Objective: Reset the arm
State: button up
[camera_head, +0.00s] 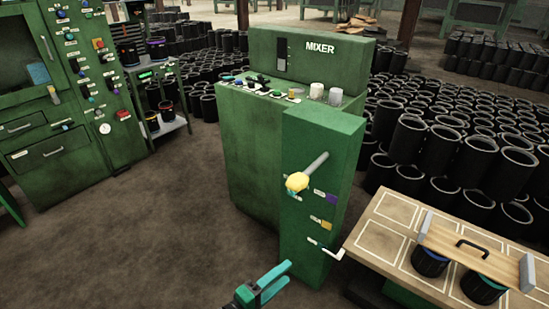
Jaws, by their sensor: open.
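My gripper (274,283) shows at the bottom centre, teal and dark, with its two fingers apart and nothing between them. It is in front of the lower part of the green mixer (263,155), near its front column. I cannot tell whether it touches the column. The rest of my arm is out of view below the frame.
A wooden table (385,245) at right holds black sleeves and a handled board (470,252). Many black sleeves (408,138) are stacked behind. A green control cabinet (60,130) stands left; floor between is clear.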

jog(key=w+d+r+m+g+y, duration=0.2)
jog(key=d+r+m+g, duration=0.3)
jog(key=d+r+g, duration=0.5)
jog(key=w+d+r+m+g+y, duration=0.2)
jog(key=d+r+m+g, duration=0.35)
jog(key=d, duration=0.95)
jog(key=s+d+r+m+y, duration=0.2)
jog(key=s+d+r+y, duration=0.3)
jog(key=s+d+r, duration=0.4)
jog(key=s+d+r+m+t+y, duration=0.1)
jog(key=s+d+r+t, duration=0.1)
jog(key=s, duration=0.3)
jog(key=s+d+r+m+t+y, duration=0.1)
jog(key=s+d+r+m+y, duration=0.1)
jog(key=s, duration=0.3)
jog(key=shift+s+d+r+t, duration=0.2)
jog(key=shift+d+r+t, duration=0.25)
jog(key=shift+r, duration=0.35)
jog(key=shift+w+f, duration=0.25)
jog(key=shift+w, duration=0.35)
